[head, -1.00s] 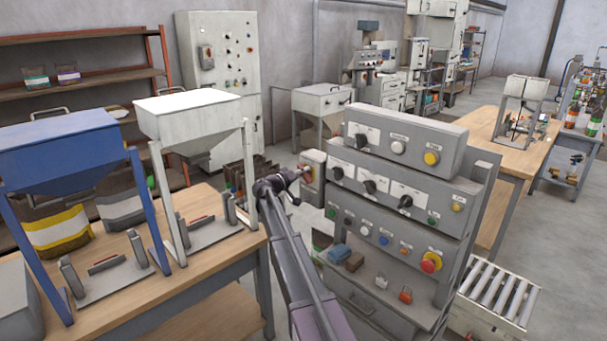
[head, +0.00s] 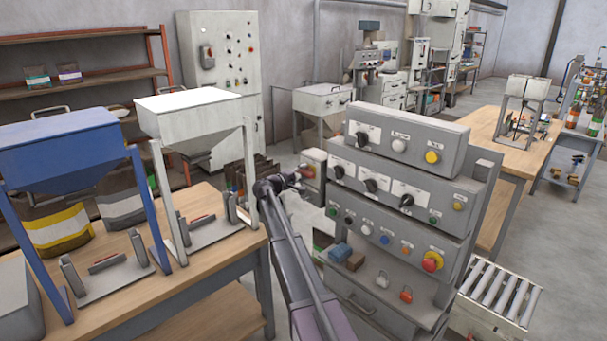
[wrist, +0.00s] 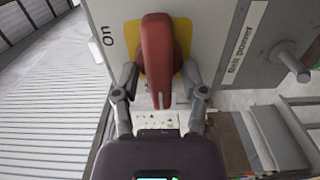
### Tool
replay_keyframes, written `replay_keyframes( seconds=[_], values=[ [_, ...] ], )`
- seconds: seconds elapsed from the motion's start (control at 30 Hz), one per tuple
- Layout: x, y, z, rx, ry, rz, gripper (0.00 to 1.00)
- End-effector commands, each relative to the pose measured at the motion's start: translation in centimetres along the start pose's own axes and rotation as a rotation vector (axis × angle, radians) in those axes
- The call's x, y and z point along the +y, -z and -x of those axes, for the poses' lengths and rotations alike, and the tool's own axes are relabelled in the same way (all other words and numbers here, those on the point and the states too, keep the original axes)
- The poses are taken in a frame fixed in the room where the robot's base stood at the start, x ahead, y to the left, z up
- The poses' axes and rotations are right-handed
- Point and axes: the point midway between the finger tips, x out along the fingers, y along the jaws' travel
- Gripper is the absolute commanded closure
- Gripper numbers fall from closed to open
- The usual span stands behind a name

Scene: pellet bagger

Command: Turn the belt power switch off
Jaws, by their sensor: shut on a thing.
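The belt power switch has a red handle (wrist: 157,60) on a yellow plate (wrist: 183,40), on a grey box beside a "Belt power" label. "On" is printed left of the plate in the wrist view; no "Off" mark shows. The handle's narrow end points down the picture, towards my wrist. My gripper (wrist: 161,78) is shut on the handle, one finger on each side. In the head view my gripper (head: 292,180) is at the small grey switch box (head: 314,163), with little of the handle in sight.
A grey control console (head: 400,185) with several knobs and buttons stands just right of my gripper. A wooden bench (head: 215,270) with blue and white hoppers stands to the left. A roller conveyor (head: 498,290) is at lower right. A ribbed grey surface (wrist: 50,90) shows in the wrist view.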

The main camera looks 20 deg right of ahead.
Motion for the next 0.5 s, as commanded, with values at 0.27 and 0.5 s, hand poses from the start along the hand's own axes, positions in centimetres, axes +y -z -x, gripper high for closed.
replay_keyframes(
  seconds=[0.27, 0.5],
  values=[
    [0.01, 0.06, -0.03, 0.001, -0.001, 0.014, 0.92],
    [0.01, 0.04, -0.05, 0.001, -0.001, 0.013, 0.37]
  ],
)
